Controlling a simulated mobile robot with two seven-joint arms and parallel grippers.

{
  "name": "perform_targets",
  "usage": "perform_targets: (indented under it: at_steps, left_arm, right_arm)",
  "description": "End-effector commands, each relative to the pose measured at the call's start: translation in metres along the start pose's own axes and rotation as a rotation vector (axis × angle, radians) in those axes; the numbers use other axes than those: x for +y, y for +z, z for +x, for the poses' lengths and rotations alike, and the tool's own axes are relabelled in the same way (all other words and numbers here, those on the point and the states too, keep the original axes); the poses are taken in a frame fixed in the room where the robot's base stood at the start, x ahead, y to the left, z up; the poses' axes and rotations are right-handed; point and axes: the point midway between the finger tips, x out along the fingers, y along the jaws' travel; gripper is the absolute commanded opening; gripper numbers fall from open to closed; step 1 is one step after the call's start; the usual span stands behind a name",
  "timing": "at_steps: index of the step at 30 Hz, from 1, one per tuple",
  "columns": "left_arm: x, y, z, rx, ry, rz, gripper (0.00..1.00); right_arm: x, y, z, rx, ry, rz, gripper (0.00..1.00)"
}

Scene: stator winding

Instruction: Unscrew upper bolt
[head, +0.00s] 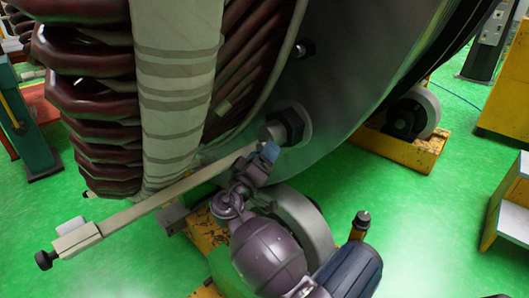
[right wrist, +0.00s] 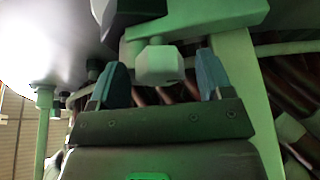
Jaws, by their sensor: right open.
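A long pale bar (head: 160,195) runs slantwise across the front of the big stator. Its upper right end is by a dark hex bolt (head: 292,124) on the metal face. My right gripper (head: 268,152), with blue fingers, is just below that end. In the right wrist view, the open fingers (right wrist: 160,82) stand on either side of a pale hex bolt head (right wrist: 157,65). Gaps show on both sides, so the fingers appear apart from it. Whether this head is the upper bolt I cannot tell for sure. My left gripper is not in view.
Wrapped dark red coils (head: 95,100) and a pale banded column (head: 178,90) stand at the left. A yellow roller stand (head: 410,150) is at the right. Green floor is open at lower left and right.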

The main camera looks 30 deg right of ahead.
Motion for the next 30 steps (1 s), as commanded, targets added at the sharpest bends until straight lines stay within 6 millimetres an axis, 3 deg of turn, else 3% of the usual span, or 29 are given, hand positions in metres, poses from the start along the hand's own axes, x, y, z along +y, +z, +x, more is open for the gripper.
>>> perform_targets:
  at_steps: [9, 15, 21, 30]
  left_arm:
    - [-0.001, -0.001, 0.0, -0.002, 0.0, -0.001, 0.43]
    - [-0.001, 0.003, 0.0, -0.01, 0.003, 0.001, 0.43]
    - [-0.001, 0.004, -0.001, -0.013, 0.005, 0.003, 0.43]
    - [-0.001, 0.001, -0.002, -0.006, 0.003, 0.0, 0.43]
  right_arm:
    - [0.0, -0.001, -0.058, 0.001, -0.004, 0.001, 0.73]
    - [0.0, 0.0, -0.085, 0.001, -0.003, 0.001, 0.73]
    - [0.0, 0.0, -0.095, 0.0, -0.002, 0.0, 0.73]
    - [0.0, 0.001, -0.096, 0.0, -0.003, 0.0, 0.73]
